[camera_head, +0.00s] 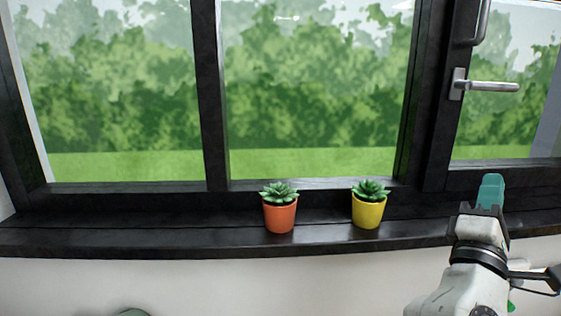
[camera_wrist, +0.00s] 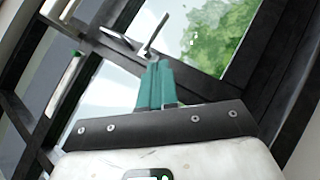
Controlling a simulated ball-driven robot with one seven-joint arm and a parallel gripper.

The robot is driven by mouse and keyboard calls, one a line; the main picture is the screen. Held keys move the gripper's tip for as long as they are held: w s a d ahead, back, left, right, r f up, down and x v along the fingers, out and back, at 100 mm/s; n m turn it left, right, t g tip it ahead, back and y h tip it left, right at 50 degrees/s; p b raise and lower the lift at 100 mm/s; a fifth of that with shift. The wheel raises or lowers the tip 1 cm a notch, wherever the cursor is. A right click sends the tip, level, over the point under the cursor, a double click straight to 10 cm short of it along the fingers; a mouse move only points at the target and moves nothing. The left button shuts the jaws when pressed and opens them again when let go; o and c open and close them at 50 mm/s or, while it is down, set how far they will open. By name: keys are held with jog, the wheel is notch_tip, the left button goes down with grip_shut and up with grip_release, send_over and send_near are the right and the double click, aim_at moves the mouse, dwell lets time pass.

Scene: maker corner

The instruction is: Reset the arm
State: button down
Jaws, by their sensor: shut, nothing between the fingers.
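My gripper (camera_head: 490,190) is at the right of the head view, raised in front of the dark window sill, to the right of the yellow pot. Its teal fingers are together with nothing between them. In the wrist view the teal fingers (camera_wrist: 156,84) point away toward the window frame and handle, and they look closed. My arm comes up from the bottom right of the head view.
An orange pot (camera_head: 279,216) and a yellow pot (camera_head: 368,212), each with a green succulent, stand upright on the black window sill (camera_head: 150,241). A window handle (camera_head: 490,87) is above my gripper. The sill's left part is clear.

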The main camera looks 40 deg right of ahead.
jog(key=w+a+f+m+y, duration=0.2)
jog(key=f+y, duration=0.3)
jog(key=f, duration=0.5)
jog(key=w+a+f+m+t+y, duration=0.15)
jog(key=f+y, duration=0.25)
jog(key=f, duration=0.5)
jog(key=w+a+f+m+y, duration=0.25)
jog(key=f+y, duration=0.25)
jog(key=f, duration=0.5)
jog(key=s+a+f+g+y, duration=0.2)
jog(key=s+a+f+y, duration=0.2)
jog(key=a+f, duration=0.4)
jog(key=s+a+f+m+g+y+p, duration=0.1)
jog(key=s+a+f+g+y, duration=0.2)
jog(key=a+f+y, duration=0.3)
jog(key=s+a+f, duration=0.1)
jog(key=a+f, duration=0.2)
jog(key=a, duration=0.2)
jog(key=shift+a, duration=0.3)
